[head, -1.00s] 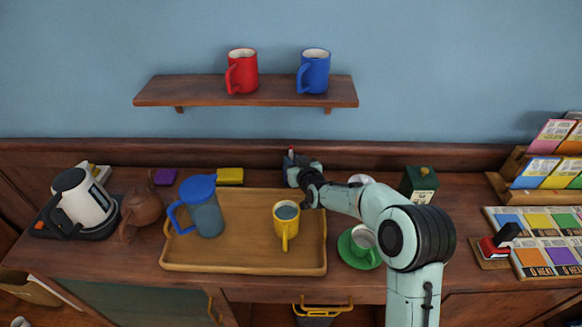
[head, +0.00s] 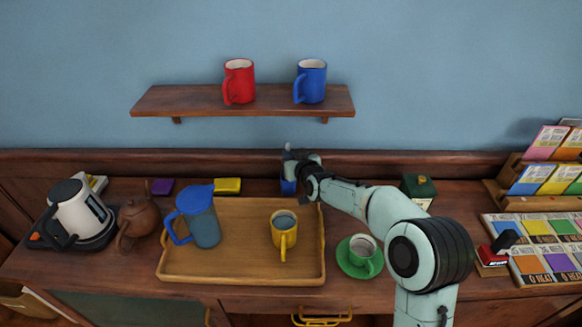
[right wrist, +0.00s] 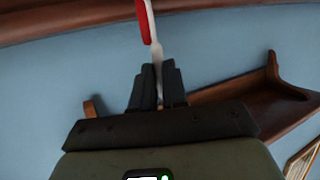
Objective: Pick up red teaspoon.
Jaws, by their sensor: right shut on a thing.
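My right gripper (head: 290,164) is above the back edge of the wooden tray, its arm coming in from the right. In the right wrist view, the gripper (right wrist: 158,75) is shut on the red teaspoon (right wrist: 145,20). The spoon's red part points away from the fingers, with a pale shaft running between them. In the head view I cannot clearly make out the spoon at the gripper. A blue object (head: 288,187), perhaps a holder, shows just below the gripper, partly hidden. My left gripper is in neither view.
The tray (head: 240,277) holds a blue-lidded pitcher (head: 205,228) and a yellow mug (head: 284,237). A green cup (head: 362,250) on its saucer stands close to my right arm. A shelf (head: 180,101) with red and blue mugs hangs above. A kettle and teapot stand left.

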